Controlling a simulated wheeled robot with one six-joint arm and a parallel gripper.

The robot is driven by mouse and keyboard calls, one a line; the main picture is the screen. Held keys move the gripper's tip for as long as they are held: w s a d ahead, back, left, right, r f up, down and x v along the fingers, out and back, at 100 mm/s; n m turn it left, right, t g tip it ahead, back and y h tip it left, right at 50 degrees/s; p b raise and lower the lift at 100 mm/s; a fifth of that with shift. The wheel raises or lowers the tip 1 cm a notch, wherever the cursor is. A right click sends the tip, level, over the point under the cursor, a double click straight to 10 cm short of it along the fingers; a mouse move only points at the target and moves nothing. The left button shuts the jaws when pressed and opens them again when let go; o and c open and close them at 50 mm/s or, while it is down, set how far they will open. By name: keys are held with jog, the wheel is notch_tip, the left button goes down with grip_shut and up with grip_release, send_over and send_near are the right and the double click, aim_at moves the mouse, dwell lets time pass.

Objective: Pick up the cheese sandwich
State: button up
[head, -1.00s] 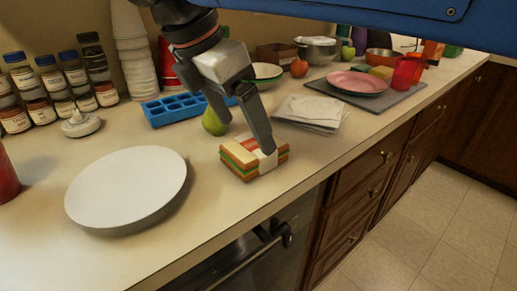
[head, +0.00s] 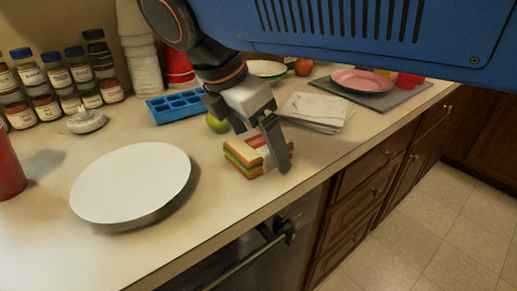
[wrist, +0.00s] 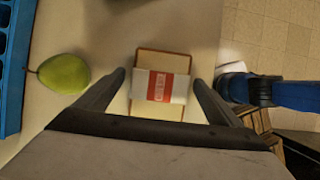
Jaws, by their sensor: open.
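The cheese sandwich (head: 243,159) lies on the counter between the white plate and the napkin stack. It has toasted bread edges, a green layer and a white wrapper band with a red label. In the wrist view the sandwich (wrist: 160,62) lies flat, seen from above, between and just ahead of my two fingers. My gripper (wrist: 158,80) is open, with one finger on each side of the sandwich and visible gaps. In the head view my gripper (head: 260,148) is over the sandwich and one finger hides part of its right side.
A green pear (wrist: 64,74) lies close to the left of my gripper, near a blue ice tray (head: 177,106). A white plate (head: 130,182) is at the left and a napkin stack (head: 314,112) behind right. The counter's front edge is near the sandwich.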

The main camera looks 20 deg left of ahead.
jog(key=shift+f, duration=0.15)
jog(key=c, duration=1.2)
